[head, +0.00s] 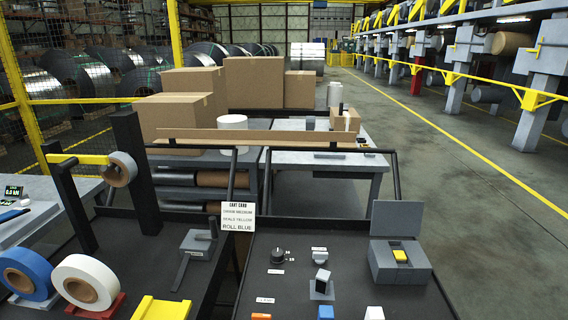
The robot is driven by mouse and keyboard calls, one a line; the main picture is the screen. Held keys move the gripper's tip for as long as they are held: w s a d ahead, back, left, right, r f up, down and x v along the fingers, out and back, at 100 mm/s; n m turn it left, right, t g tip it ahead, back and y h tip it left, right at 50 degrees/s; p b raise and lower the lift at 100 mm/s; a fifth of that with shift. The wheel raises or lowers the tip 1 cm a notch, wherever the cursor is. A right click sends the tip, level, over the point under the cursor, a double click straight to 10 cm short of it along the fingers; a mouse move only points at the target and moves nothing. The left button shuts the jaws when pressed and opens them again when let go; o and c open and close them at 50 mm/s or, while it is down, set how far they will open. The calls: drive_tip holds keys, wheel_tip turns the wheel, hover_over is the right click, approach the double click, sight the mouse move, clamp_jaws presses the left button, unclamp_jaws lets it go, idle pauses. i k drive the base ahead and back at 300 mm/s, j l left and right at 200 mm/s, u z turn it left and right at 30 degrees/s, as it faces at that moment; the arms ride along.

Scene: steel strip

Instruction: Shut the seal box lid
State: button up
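The grey seal box (400,268) stands on the right part of the dark cart top. Its lid (397,219) is open and stands up at the back of the box. The rest of the inside is hard to make out. My gripper is not in view.
A black knob (278,256) and small grey blocks (320,281) are left of the box. Orange, blue and white pieces lie at the front edge. A card (238,216) stands mid-cart. Blue (25,273) and white (88,282) rolls stand at left.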

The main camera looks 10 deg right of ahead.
sight(389, 218)
drive_tip(key=z, duration=0.45)
drive_tip(key=l+z, duration=0.1)
drive_tip(key=z, duration=1.3)
drive_tip(key=i+z, duration=0.1)
drive_tip(key=z, duration=0.85)
drive_tip(key=i+u, duration=0.2)
drive_tip(key=i, duration=0.3)
drive_tip(key=i+u, duration=0.15)
drive_tip(key=i, duration=0.35)
drive_tip(key=i+l+u, duration=0.2)
drive_tip(key=i, duration=0.25)
drive_tip(key=i+l+u, duration=0.15)
drive_tip(key=i, duration=0.35)
drive_tip(key=i+j+u, duration=0.25)
drive_tip(key=i+u, duration=0.75)
drive_tip(key=i, duration=0.25)
drive_tip(key=i+l+u, duration=0.3)
drive_tip(key=i+u, duration=0.2)
drive_tip(key=i+l+u, duration=0.1)
drive_tip(key=i, duration=1.95)
drive_tip(key=i+u, duration=0.35)
drive_tip(key=i, duration=0.15)
drive_tip(key=i+u, duration=0.35)
drive_tip(key=i, duration=0.15)
drive_tip(key=i+l+u, duration=0.35)
drive_tip(key=i+u, duration=0.15)
drive_tip(key=u, duration=3.25)
